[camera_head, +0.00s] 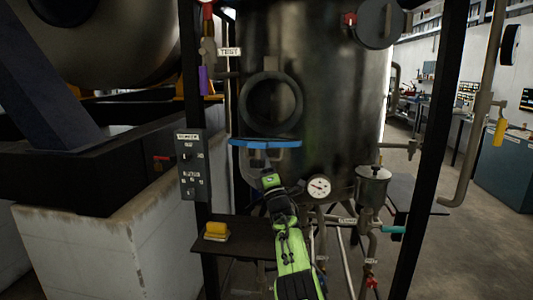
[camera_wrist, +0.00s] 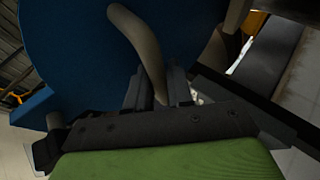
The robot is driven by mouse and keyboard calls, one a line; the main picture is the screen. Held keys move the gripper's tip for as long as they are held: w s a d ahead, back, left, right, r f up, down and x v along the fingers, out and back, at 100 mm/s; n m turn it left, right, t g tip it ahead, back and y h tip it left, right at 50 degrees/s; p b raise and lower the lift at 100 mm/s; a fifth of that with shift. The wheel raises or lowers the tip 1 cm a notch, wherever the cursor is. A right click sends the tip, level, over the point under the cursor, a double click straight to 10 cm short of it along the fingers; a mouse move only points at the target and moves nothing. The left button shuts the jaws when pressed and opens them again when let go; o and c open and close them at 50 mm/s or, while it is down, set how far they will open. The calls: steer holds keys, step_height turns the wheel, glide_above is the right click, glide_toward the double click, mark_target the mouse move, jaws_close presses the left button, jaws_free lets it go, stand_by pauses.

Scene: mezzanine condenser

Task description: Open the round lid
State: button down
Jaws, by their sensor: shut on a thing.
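The round lid (camera_head: 265,143) is blue and shows nearly edge-on in the head view, just below a dark round port (camera_head: 270,103) on the tank's front. The port's ring is uncovered in this view. In the wrist view the lid's blue face (camera_wrist: 75,70) fills the upper left, with a curved grey-brown handle (camera_wrist: 140,40) on it. My gripper (camera_head: 266,160) is under the lid, and in the wrist view its fingers (camera_wrist: 158,88) are shut on the lower end of the handle. The lid's hinge is not clear.
The dark tank (camera_head: 335,110) stands between black frame posts. A gauge (camera_head: 319,188) and a small metal pot (camera_head: 373,185) are right of my arm. A control box (camera_head: 191,165) and a shelf with a yellow item (camera_head: 216,231) are left. Open floor lies at far right.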

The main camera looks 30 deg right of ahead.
steer(key=shift+w+d+f+b, duration=0.15)
steer(key=shift+f+b, duration=0.1)
steer(key=shift+f, duration=0.5)
steer(key=shift+w+d+f+b, duration=0.1)
steer(key=shift+f+b, duration=0.15)
steer(key=shift+f, duration=0.45)
steer(key=c, duration=1.1)
jaws_free()
steer(key=shift+r, duration=0.1)
steer(key=b+v, duration=0.4)
steer(key=v, duration=1.2)
steer(key=shift+w, duration=0.15)
